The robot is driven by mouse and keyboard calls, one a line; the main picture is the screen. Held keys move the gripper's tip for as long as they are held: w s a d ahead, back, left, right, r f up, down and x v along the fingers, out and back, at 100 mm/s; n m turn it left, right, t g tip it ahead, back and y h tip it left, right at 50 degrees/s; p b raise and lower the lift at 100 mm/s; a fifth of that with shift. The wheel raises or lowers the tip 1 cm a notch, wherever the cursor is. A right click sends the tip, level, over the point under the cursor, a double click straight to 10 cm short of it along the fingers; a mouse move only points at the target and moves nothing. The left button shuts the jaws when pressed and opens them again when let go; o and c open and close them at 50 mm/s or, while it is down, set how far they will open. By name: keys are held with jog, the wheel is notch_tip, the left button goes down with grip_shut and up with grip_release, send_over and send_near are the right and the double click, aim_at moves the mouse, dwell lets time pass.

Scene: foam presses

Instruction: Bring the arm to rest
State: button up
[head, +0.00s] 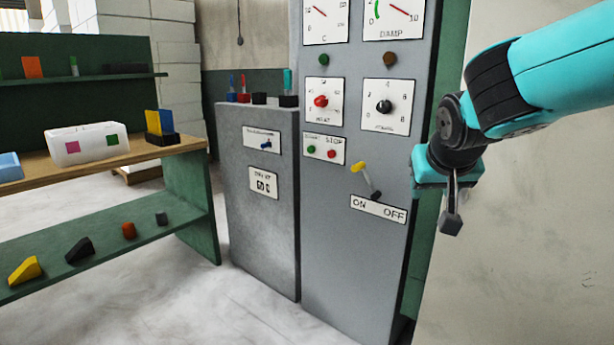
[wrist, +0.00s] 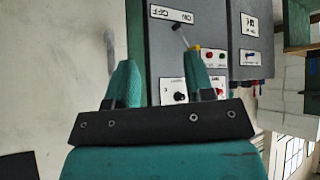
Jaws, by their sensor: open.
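My arm (head: 560,75) reaches in from the upper right of the head view. My gripper (head: 452,222) hangs at its end, to the right of the grey control cabinet (head: 330,250). In the wrist view my gripper (wrist: 158,75) shows two teal fingers set apart with nothing between them. It is open and empty and appears clear of the cabinet.
A green shelf unit (head: 190,190) with several blocks is at left. Floor (head: 190,305) between is clear.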

jog(key=s+a+f+n+g+y, duration=0.2)
jog(key=s+n+g, duration=0.1)
jog(key=s, duration=0.7)
jog(key=s+a+f+n+g+y, duration=0.2)
jog(key=s+a, duration=0.1)
jog(key=s, duration=0.6)
jog(key=s+a+f+n+g+y, duration=0.2)
jog(key=s+n+g, duration=0.1)
jog(key=s, duration=0.7)
notch_tip(320, 180, up, 14)
jog(key=p, duration=1.4)
jog(key=shift+w+a, duration=0.2)
jog(key=shift+w, duration=0.15)
jog(key=shift+f, duration=0.15)
